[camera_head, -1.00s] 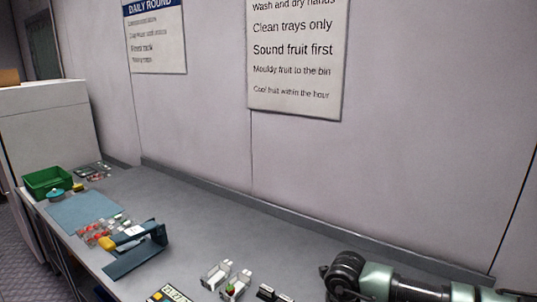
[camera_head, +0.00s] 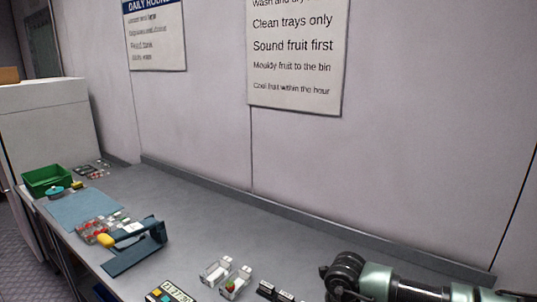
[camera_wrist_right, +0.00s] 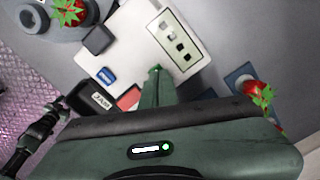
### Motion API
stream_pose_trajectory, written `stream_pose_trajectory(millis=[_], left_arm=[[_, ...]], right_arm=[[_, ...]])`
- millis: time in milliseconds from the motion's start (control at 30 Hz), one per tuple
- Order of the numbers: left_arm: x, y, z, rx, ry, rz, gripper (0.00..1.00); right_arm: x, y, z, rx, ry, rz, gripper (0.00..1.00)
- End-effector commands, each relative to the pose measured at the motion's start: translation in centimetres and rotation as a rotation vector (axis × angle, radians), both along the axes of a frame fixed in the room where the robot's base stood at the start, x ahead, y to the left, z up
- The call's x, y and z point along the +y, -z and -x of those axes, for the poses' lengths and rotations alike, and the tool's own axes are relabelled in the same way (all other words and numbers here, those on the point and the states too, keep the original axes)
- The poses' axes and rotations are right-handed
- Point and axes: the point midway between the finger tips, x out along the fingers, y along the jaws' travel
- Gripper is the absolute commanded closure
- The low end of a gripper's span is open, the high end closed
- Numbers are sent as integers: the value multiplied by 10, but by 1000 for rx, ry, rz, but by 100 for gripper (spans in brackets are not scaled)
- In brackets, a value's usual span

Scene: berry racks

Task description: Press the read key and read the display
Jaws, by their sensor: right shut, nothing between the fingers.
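In the right wrist view, a white device (camera_wrist_right: 108,62) lies below my right gripper (camera_wrist_right: 156,72). On it are a blue key (camera_wrist_right: 106,76), a black key (camera_wrist_right: 98,40) and a partly covered red key (camera_wrist_right: 129,98). The key lettering is too small to read. A pale panel with several small dark squares (camera_wrist_right: 180,44) sits on the device. My right gripper is shut and empty, its fingertips over the device; contact cannot be told. No readable display shows. In the head view, a device with coloured keys (camera_head: 170,293) is cut off at the bottom edge. My left gripper is not visible.
In the right wrist view, one strawberry (camera_wrist_right: 68,12) is at top left, another (camera_wrist_right: 257,92) at right. A black labelled block (camera_wrist_right: 90,99) is beside the device.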

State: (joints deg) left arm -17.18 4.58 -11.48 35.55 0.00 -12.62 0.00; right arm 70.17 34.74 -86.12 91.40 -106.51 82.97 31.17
Motion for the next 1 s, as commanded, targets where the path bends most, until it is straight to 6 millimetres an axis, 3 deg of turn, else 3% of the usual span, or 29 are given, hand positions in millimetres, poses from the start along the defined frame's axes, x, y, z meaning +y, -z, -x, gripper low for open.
stream_pose_trajectory(millis=[1000], left_arm=[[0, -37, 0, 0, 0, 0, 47]], right_arm=[[0, -75, 0, -1, 0, 0, 100]])
